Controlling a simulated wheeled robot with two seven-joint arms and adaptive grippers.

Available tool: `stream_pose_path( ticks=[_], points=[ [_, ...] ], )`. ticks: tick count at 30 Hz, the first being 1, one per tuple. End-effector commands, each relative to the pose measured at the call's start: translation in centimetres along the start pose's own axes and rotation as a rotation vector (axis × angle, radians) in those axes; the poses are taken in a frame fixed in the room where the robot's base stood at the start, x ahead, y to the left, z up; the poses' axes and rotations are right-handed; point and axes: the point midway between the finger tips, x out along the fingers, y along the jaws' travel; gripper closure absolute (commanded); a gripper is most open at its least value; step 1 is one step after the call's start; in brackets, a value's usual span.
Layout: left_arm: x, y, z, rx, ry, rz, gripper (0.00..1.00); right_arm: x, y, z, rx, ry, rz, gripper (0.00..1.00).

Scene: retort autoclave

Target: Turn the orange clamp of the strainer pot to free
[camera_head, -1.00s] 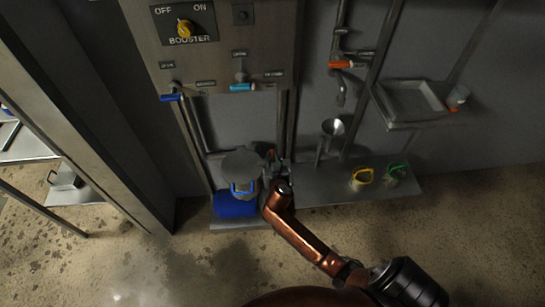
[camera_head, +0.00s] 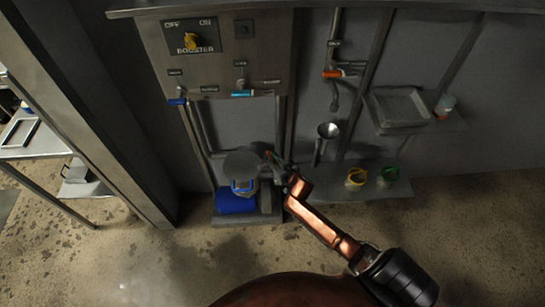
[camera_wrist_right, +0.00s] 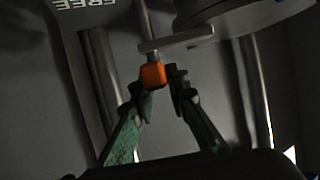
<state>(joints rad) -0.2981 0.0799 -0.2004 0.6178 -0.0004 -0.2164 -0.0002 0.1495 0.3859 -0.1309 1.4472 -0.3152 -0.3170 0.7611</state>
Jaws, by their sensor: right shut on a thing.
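The strainer pot is a grey round-topped body (camera_head: 242,164) low on the wall stand in the head view. Its rim shows at the top right of the wrist view (camera_wrist_right: 235,18). The orange clamp (camera_wrist_right: 153,75) is a small block at the end of a metal bar beside the pot, seen in the wrist view. My right gripper (camera_wrist_right: 160,82) has its green fingers shut on the clamp. In the head view the right gripper (camera_head: 274,158) is small and partly hidden at the pot's right side. My left gripper is in neither view.
A plate lettered FREE (camera_wrist_right: 84,4) is at the wrist view's top left. A blue container (camera_head: 236,203) is below the pot. A funnel (camera_head: 328,131), yellow (camera_head: 356,177) and green (camera_head: 388,175) items are to the right. A booster panel (camera_head: 220,55) hangs above.

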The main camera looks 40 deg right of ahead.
Motion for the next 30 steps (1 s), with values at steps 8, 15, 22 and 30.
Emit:
stream_pose_path(
  ticks=[8, 15, 22, 30],
  points=[
    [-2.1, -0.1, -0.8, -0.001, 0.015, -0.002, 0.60, -0.1, 0.4, -0.5, -0.081, 0.000, -0.166, 1.00],
    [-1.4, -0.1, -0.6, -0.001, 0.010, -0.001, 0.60, 0.1, 0.5, 0.1, -0.170, -0.004, -0.372, 1.00],
    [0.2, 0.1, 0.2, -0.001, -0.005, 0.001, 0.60, 0.2, 0.4, 0.3, -0.217, -0.004, -0.505, 1.00],
    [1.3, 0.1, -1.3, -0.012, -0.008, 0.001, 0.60, 0.3, 0.3, 0.4, -0.260, -0.005, -0.611, 1.00]
  ],
)
